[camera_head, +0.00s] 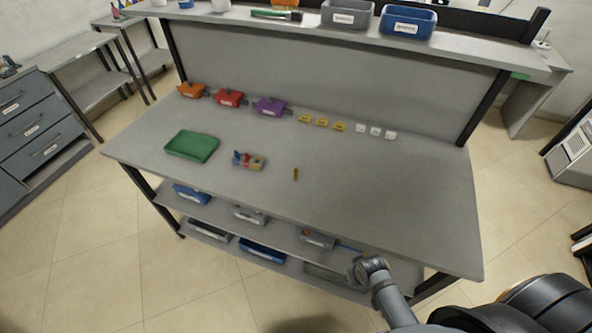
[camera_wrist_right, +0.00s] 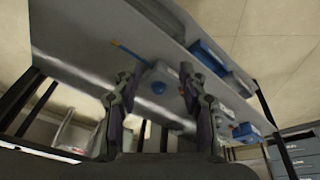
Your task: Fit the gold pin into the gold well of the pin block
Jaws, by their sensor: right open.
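The gold pin (camera_head: 295,174) stands upright on the grey table, in the middle. The pin block (camera_head: 249,161) is just left of the pin and apart from it; it shows blue, red and yellowish parts, and its gold well is too small to make out. My right arm comes in from the lower right in the head view. My right gripper (camera_head: 360,267) is at the front of the table, well away from the pin. In the right wrist view its two fingers (camera_wrist_right: 160,100) are spread apart with nothing between them. My left gripper is not in view.
A green tray (camera_head: 192,145) lies left of the block. Orange, red and purple bins (camera_head: 270,107), yellow pieces (camera_head: 322,122) and white pieces (camera_head: 375,131) line the back. Shelves with blue bins (camera_head: 262,252) are below the tabletop. The table's right half is clear.

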